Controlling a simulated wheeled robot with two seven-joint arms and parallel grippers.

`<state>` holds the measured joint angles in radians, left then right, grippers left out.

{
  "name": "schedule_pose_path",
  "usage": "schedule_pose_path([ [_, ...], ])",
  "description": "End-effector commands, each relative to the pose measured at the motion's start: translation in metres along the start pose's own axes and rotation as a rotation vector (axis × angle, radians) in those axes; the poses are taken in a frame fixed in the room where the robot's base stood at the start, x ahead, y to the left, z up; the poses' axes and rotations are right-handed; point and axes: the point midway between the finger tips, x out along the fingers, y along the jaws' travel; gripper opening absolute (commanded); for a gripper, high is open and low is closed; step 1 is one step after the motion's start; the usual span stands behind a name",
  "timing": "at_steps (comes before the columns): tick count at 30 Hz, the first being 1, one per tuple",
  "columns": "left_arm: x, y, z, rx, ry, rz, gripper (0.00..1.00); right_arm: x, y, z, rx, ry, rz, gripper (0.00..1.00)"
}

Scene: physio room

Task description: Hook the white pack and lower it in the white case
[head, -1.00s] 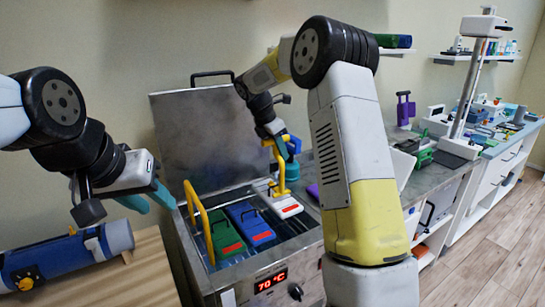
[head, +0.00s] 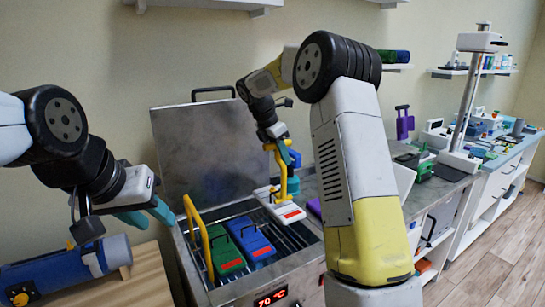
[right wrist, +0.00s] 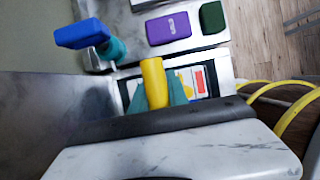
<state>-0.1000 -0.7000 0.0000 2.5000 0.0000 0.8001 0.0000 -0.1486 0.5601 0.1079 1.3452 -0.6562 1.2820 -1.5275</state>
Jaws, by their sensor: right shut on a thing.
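My right gripper (head: 276,136) is shut on a yellow hook tool (head: 281,168), which also shows between its teal fingers in the right wrist view (right wrist: 154,82). The white pack (head: 285,211) with a red label hangs at the hook's lower end, a little above the tank's rack. Part of it shows in the right wrist view (right wrist: 199,77). My left gripper (head: 146,214) is open and empty, left of the tank. A white panel (head: 403,177) on the counter is mostly hidden behind my right arm; I cannot tell whether it is the white case.
A purple block (right wrist: 168,28) and a green block (right wrist: 212,17) lie beyond the tank.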

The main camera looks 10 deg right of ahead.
Motion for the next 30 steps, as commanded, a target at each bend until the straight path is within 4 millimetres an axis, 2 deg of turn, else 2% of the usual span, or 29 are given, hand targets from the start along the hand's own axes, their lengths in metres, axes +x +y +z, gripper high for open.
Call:
schedule_pose_path([
  [30, 0.000, 0.000, 0.000, 0.000, 0.000, 0.000, 0.36, 0.036, -0.019, 0.084, 0.004, -0.002, 0.002, 0.00],
])
